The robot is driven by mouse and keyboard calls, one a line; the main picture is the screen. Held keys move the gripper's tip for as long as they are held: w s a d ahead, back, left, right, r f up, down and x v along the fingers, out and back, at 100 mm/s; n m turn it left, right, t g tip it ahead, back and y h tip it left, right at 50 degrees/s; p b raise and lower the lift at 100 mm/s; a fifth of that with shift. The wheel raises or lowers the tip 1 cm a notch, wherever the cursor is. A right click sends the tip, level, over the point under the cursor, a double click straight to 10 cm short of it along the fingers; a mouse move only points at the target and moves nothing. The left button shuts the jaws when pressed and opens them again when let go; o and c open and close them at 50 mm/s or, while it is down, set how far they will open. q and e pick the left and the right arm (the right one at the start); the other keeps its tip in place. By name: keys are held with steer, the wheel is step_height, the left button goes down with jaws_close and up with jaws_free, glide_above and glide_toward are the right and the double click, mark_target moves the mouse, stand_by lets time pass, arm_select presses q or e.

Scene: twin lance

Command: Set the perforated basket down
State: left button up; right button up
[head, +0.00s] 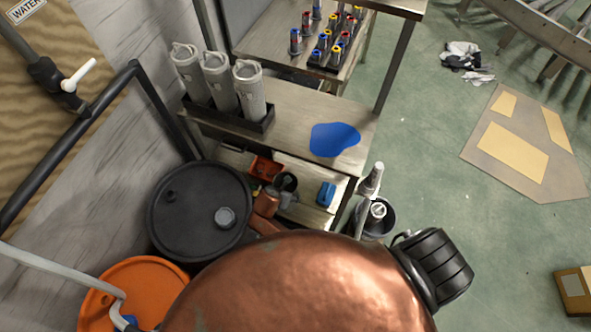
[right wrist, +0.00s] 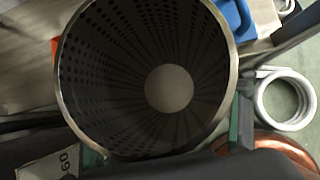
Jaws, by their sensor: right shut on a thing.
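The perforated basket (right wrist: 85,75) is a metal cylinder with rows of small holes. It fills the middle of the right wrist view, with its round rim toward the camera. I look into it and see a pale round patch at its far end. My right gripper (right wrist: 163,138) is shut on the basket, with green-edged finger parts at the lower left and right of its rim. I cannot tell what touches the basket's far end. In the head view I cannot make out the basket or my right gripper with certainty. My left gripper is not in view.
A large copper dome (head: 300,285) fills the head view's lower middle. A black drum (head: 198,215) and an orange drum (head: 130,285) stand left. A metal table (head: 285,128) with a blue patch (head: 334,139) lies beyond.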

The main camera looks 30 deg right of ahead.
steer(key=w+d+b, duration=0.2)
steer(key=w+d, duration=0.6)
steer(key=d, duration=0.1)
steer(key=shift+w+d+f, duration=0.15)
steer(key=shift+w+f, duration=0.05)
steer(key=shift+f, duration=0.2)
steer(key=o, duration=1.4)
steer(key=shift+c, duration=0.2)
